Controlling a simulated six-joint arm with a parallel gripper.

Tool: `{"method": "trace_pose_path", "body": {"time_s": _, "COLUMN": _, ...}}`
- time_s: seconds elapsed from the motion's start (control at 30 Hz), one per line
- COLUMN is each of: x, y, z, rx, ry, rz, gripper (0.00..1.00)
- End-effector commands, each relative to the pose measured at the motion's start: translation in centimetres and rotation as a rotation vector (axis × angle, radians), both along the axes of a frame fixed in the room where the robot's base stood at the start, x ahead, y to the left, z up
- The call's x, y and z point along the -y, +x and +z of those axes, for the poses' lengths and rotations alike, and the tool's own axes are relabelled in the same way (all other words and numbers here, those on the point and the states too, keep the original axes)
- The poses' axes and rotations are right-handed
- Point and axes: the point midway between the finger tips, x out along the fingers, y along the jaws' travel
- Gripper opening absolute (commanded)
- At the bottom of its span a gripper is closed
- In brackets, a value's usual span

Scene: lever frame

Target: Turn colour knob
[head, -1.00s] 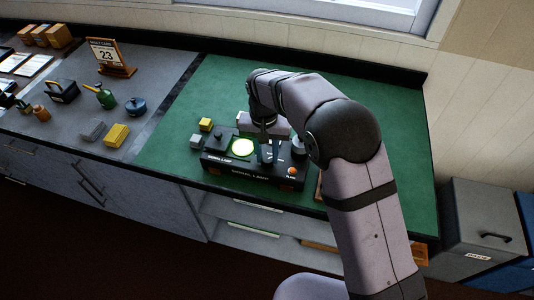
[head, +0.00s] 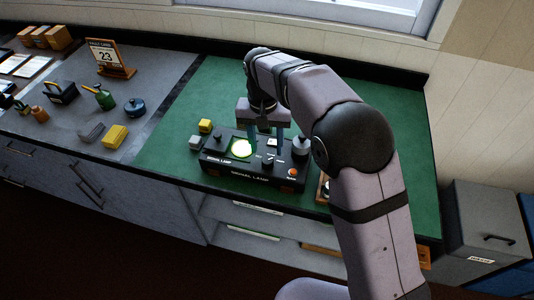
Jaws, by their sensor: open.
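A small dark knob (head: 268,161) stands on the panel right of the lamp, and another dark knob (head: 218,138) is at the left end. The labels are too small to tell which one is the colour knob. My gripper (head: 266,148) is open and empty, with its teal fingers pointing down, spread above and behind the middle knob. They appear apart from it.
An orange button (head: 293,172) is at the box's front right, and a grey rounded thing (head: 301,147) is behind it. A yellow block (head: 205,125) and a grey block (head: 196,142) lie left of the box. The green mat (head: 185,105) is clear behind these blocks.

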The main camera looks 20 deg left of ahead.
Motion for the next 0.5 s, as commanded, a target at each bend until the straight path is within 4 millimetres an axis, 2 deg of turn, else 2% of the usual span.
{"method": "trace_pose_path", "body": {"time_s": 0.2, "x": -0.1, "y": 0.0, "z": 2.2, "rx": 0.001, "ry": 0.001, "rz": 0.0, "gripper": 0.46}}
{"method": "trace_pose_path", "body": {"time_s": 0.5, "x": -0.1, "y": 0.0, "z": 2.8, "rx": 0.0, "ry": 0.0, "rz": 0.0, "gripper": 0.46}}
